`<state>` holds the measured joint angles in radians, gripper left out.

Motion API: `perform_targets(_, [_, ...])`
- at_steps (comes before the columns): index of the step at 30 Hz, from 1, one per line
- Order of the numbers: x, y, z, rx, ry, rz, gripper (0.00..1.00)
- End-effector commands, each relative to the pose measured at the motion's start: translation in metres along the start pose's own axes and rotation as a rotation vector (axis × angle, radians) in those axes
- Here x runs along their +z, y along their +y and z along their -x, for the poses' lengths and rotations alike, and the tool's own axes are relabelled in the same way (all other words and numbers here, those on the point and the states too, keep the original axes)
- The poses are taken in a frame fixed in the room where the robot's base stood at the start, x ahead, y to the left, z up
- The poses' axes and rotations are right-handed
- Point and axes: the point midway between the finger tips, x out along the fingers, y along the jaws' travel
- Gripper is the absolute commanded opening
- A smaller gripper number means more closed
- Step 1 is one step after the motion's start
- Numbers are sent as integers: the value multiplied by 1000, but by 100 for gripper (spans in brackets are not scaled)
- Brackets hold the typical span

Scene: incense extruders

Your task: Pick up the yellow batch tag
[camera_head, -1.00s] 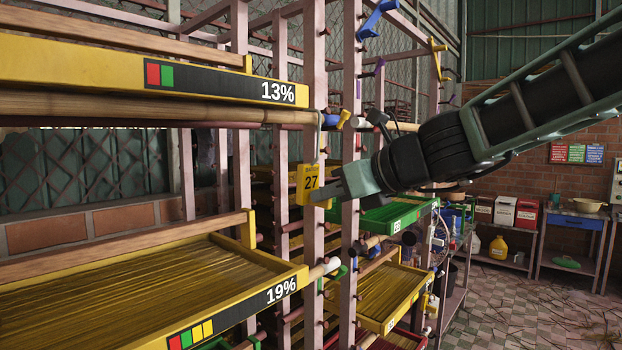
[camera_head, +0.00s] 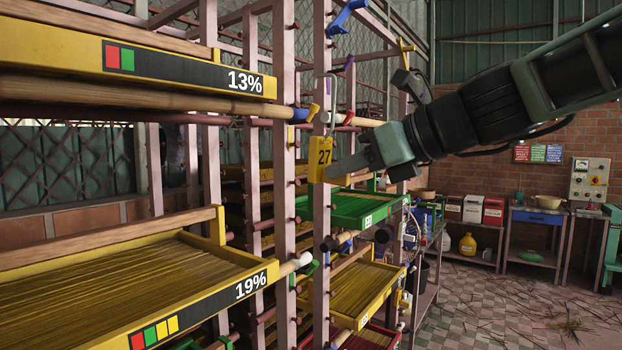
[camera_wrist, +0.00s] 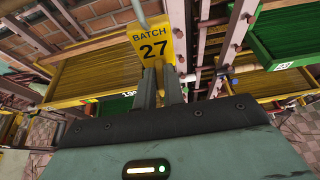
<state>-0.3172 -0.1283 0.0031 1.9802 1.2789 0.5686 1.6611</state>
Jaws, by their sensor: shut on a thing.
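The yellow batch tag (camera_head: 321,158), marked 27, is upright beside a pink rack post in the head view. A thin grey hook shows above it; I cannot tell whether it still touches the rack. My gripper (camera_head: 337,168) comes in from the right and is shut on the tag's right side. In the wrist view the tag (camera_wrist: 153,42) reads "BATCH 27" and stands at the tips of my gripper's fingers (camera_wrist: 160,75). The fingertips cover its lower part.
A yellow tray (camera_head: 150,290) with incense sticks, labelled 19%, lies at lower left below a 13% tray (camera_head: 150,62). A green tray (camera_head: 365,212) is below my gripper. Pegs stick out of the rack posts. The tiled floor at right is open, with scattered sticks.

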Motion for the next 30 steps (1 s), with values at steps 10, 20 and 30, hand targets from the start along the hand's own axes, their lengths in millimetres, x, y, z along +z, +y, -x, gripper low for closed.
perform_targets(10, [-23, -1, 70, 0, 3, -5, 0])
perform_targets(20, [-32, 0, 85, 0, 2, -2, 0])
perform_targets(30, [-22, 0, 91, 0, -1, -1, 0])
